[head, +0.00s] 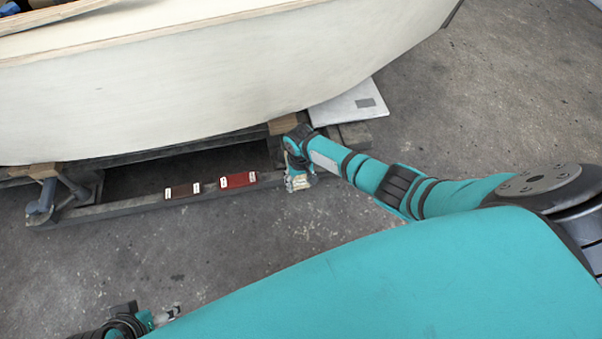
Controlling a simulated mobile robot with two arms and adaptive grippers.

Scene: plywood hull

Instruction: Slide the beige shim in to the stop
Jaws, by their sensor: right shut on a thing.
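My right gripper (297,183) is at the front rail of the cradle under the pale hull, right of a red block. It is shut on a small beige piece (299,184), which looks like the beige shim. The gripper hides much of it, and I cannot tell how far in it sits or whether it touches a stop. My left gripper (170,314) shows small and partly at the bottom left, away from the cradle. I cannot tell whether its fingers are apart.
The pale plywood hull (200,85) overhangs the cradle rail (130,208). On the rail lie a red block (238,181) and a darker brown one (182,191), both with white labels. A white panel (350,105) lies behind my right gripper. Concrete floor in front is clear.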

